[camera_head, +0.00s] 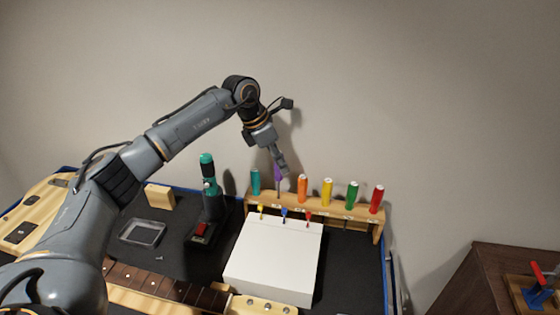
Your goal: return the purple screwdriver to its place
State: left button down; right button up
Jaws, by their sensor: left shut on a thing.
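The purple screwdriver (277,172) is upright in the head view, its handle at the tips of my left gripper (281,166). My left gripper comes down from above and is shut on the handle. The wooden screwdriver rack (338,208) stands at the back of the bench. The purple screwdriver is at the rack, between the teal screwdriver (255,182) and the orange screwdriver (302,188). I cannot tell how deep its shaft sits in the rack. Yellow (326,191), green (351,194) and red (376,199) screwdrivers stand upright further right. My right gripper is not in view.
A white box (272,262) with small coloured tools behind its top edge stands in front of the rack. A teal and black power tool (209,190) stands to the left. A metal tray (143,232), a wooden block (160,196) and a guitar neck (160,283) lie on the dark bench.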

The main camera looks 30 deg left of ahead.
aim_at(278, 177)
pick_arm(q)
jog(key=shift+f, duration=0.1)
jog(key=shift+f+b, duration=0.95)
jog(key=shift+f, duration=0.65)
jog(key=shift+f+b, duration=0.35)
jog(key=shift+b, duration=0.05)
jog(key=shift+f+b, duration=0.7)
jog(key=shift+f, duration=0.45)
jog(key=c, duration=1.1)
grip_release()
